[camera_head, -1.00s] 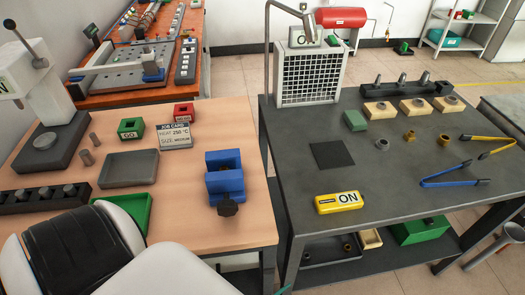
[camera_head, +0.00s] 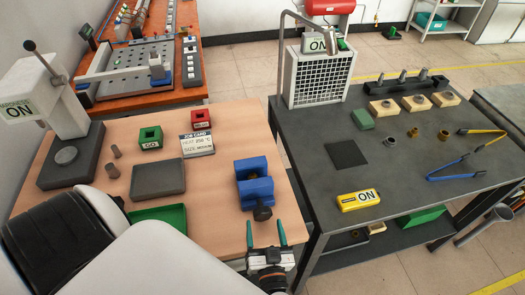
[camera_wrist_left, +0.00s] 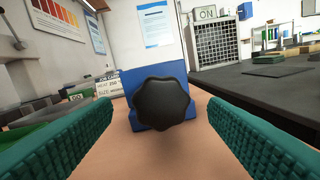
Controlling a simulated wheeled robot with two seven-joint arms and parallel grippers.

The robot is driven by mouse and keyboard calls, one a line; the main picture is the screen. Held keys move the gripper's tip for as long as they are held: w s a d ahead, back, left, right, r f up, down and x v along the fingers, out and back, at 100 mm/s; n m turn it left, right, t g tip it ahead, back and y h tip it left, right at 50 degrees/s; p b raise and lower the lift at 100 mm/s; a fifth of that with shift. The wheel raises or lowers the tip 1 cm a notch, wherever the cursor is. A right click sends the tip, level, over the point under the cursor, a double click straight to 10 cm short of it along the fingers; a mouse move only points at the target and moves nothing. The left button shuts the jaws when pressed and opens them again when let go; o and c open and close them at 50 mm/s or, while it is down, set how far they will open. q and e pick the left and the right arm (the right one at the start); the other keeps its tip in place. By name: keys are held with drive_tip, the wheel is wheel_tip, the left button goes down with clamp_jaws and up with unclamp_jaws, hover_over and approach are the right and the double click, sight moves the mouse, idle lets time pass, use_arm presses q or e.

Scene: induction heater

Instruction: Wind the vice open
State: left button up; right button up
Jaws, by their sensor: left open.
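The blue vice (camera_head: 254,182) stands near the right edge of the wooden table. Its black knob (camera_head: 262,212) faces my left gripper. My left gripper (camera_head: 265,232) is open, its two teal fingers pointing at the vice on either side of the knob's line. In the left wrist view the lobed black knob (camera_wrist_left: 163,104) is centred between the fingers (camera_wrist_left: 160,130), ahead of them and apart from both. The blue vice body (camera_wrist_left: 160,78) shows behind the knob. The vice jaws show a dark gap in the head view. My right gripper is not in view.
On the wooden table (camera_head: 225,225) are a grey tray (camera_head: 158,178), a job card (camera_head: 197,145), green (camera_head: 151,138) and red (camera_head: 202,118) blocks, and a green tray (camera_head: 160,216). The dark metal table (camera_head: 400,165) stands right, across a narrow gap.

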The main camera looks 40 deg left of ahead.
sight(262, 218)
use_arm(q)
drive_tip(key=x, duration=0.4)
drive_tip(key=shift+p, duration=0.3)
drive_tip(key=shift+w+a, duration=0.3)
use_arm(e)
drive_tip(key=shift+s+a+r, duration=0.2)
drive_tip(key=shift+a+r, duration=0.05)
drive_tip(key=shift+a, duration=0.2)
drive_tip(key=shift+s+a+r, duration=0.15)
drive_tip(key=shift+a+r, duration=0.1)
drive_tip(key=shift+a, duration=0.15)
use_arm(q)
drive_tip(key=c, duration=1)
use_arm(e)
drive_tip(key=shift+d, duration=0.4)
use_arm(q)
drive_tip(key=shift+s, duration=0.1)
drive_tip(key=n, duration=0.4)
drive_tip(key=shift+f+n+b, duration=0.15)
drive_tip(key=shift+n+b, duration=0.15)
drive_tip(key=shift+b, duration=0.1)
drive_tip(key=shift+n+y+b, duration=0.3)
drive_tip(key=shift+n+b, duration=0.05)
drive_tip(key=shift+n, duration=0.75)
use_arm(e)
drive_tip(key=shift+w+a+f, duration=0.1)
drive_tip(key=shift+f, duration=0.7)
